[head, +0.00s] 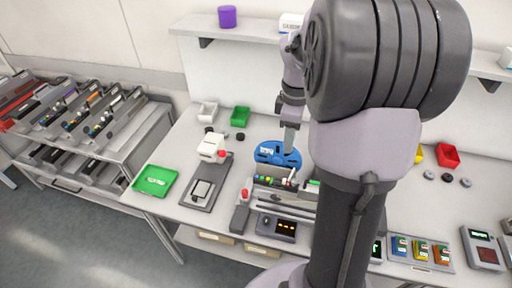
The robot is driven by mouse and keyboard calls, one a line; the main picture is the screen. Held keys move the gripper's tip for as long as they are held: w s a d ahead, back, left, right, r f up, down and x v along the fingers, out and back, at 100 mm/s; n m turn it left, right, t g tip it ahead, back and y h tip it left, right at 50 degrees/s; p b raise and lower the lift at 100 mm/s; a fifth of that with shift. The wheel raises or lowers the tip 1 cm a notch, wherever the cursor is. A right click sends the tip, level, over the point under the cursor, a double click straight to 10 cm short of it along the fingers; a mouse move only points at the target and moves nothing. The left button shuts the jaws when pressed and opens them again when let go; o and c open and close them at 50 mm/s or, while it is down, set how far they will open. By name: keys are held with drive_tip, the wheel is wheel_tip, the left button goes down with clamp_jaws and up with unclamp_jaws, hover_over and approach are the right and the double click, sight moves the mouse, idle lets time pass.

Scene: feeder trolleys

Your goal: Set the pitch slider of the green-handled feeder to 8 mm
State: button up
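A grey feeder (284,197) lies on the bench in the middle of the head view, with small coloured parts along its top. A green piece (314,183) shows at its right end, partly behind my arm; I cannot tell if it is the handle. The pitch slider and its scale are too small to make out. A blue reel (268,155) stands just behind the feeder.
A trolley (97,155) with several feeders stands at the left. A white device on a dark base (208,180), a green tray (155,180) and small bins (240,116) are on the bench. A display unit (284,228) sits in front. My arm hides the bench's right middle.

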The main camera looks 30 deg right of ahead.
sight(285, 179)
wheel_tip(285, 179, down, 17)
drive_tip(key=b, duration=0.5)
drive_tip(key=shift+f, duration=0.2)
clamp_jaws()
idle(0.8)
